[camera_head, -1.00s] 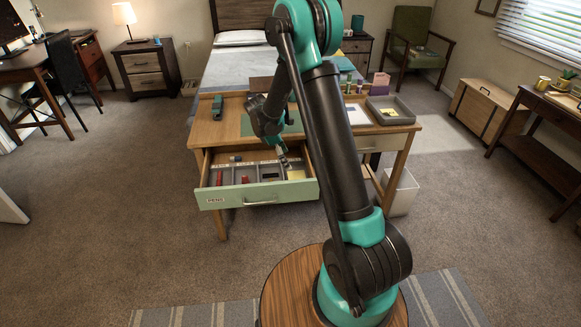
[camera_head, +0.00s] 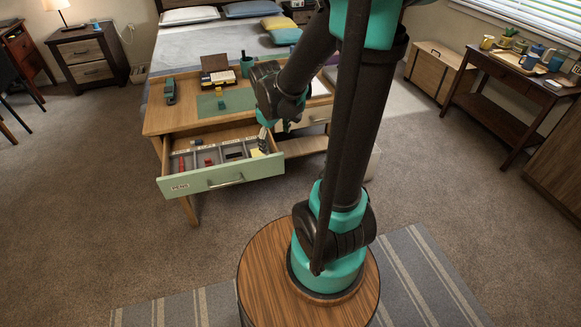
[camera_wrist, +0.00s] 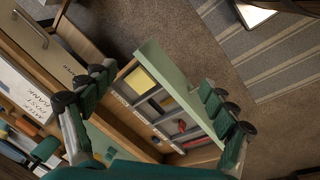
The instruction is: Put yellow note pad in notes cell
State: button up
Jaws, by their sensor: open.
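The yellow note pad (camera_wrist: 140,79) lies flat in the end cell of the open drawer (camera_wrist: 161,58), with no finger touching it. In the head view the pad (camera_head: 257,152) shows at the drawer's right end, partly behind my gripper (camera_head: 264,143). In the wrist view my gripper (camera_wrist: 158,77) is open and empty, with its fingers wide apart above the drawer. Grey dividers split the drawer into several cells with small labels along the back edge. The labels are too small to read surely, so I cannot tell which cell is marked notes.
A red item (camera_wrist: 182,126) and other small things lie in the other cells. On the desk (camera_head: 155,121) are a dark green stapler (camera_head: 169,91), a green mat (camera_head: 210,104) and a pen cup (camera_head: 247,67). Open carpet (camera_head: 100,210) surrounds the desk.

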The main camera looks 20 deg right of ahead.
jog(key=s+d+f+m+t+y, duration=0.1)
jog(key=s+f+m+t, duration=0.1)
jog(key=s+m, duration=0.5)
jog(key=s, duration=0.5)
jog(key=shift+d, duration=0.2)
jog(key=shift+c, duration=0.6)
